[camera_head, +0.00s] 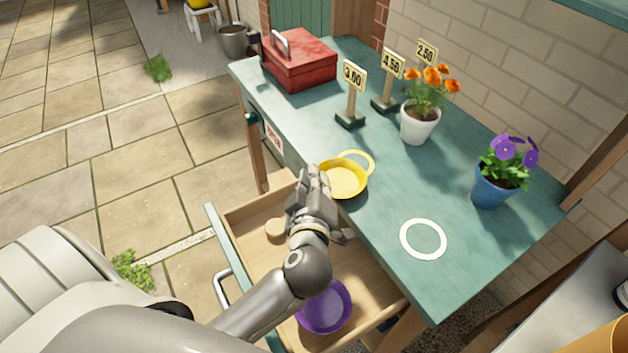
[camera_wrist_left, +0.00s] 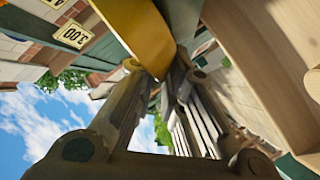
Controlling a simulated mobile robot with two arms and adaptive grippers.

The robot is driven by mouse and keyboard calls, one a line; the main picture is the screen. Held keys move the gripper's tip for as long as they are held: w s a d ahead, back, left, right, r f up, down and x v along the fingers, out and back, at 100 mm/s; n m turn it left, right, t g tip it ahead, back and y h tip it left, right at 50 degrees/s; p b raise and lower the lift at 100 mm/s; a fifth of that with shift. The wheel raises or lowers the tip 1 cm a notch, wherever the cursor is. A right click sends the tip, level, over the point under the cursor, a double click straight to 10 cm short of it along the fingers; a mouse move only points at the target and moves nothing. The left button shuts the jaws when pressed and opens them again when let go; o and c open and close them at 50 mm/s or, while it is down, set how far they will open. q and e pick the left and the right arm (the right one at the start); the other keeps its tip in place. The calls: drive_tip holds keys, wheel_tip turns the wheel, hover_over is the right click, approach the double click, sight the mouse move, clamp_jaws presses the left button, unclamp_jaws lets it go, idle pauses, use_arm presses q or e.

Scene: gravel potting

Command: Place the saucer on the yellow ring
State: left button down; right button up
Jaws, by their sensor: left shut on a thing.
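The yellow saucer (camera_head: 345,181) is at the left edge of the green table, its near-left rim between the fingers of my left gripper (camera_head: 321,174). In the left wrist view the saucer (camera_wrist_left: 140,30) is a large yellow curve between the fingers (camera_wrist_left: 160,80). The yellow ring (camera_head: 373,161) is marked on the table. The saucer covers much of it and sits off toward its near-left side, leaving the far-right arc showing. I cannot tell whether the saucer touches the table. My right gripper is out of view.
An open wooden drawer (camera_head: 374,292) below holds a purple saucer (camera_head: 324,307) and a small tan round thing (camera_head: 275,229). A white ring (camera_head: 440,252) is bare. Price signs (camera_head: 353,90), a white pot (camera_head: 420,127), a blue pot (camera_head: 490,190) and a red toolbox (camera_head: 304,66) stand behind.

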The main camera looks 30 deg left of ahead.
use_arm(q)
drive_tip(key=c, duration=1.5)
unclamp_jaws()
drive_tip(key=shift+f, duration=0.1)
drive_tip(key=p+v, duration=0.5)
drive_tip(key=v, duration=0.7)
